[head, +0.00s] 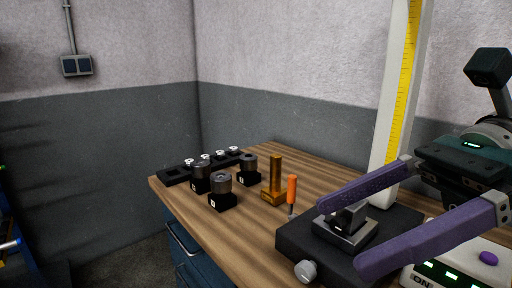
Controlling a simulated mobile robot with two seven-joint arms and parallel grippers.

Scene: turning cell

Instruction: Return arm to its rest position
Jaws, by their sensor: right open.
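My right gripper (342,235) comes in from the right with its two long purple fingers spread wide. It is open. A dark metal piece (348,217) on a grey seat shows between the fingers, on the black base (292,238) of a height gauge. I see no finger touching it, though the near finger hides part of the base. The hand behind the fingers is at the right edge, in front of the wall. My left gripper is not in view.
The gauge's white column with a yellow scale (402,80) rises close behind the fingers. An orange-handled tool (292,190), a brass stand (274,182), several dark cylinders on black blocks (222,201) and a black rack (176,175) stand on the wooden bench (240,228). A control box (440,276) is front right.

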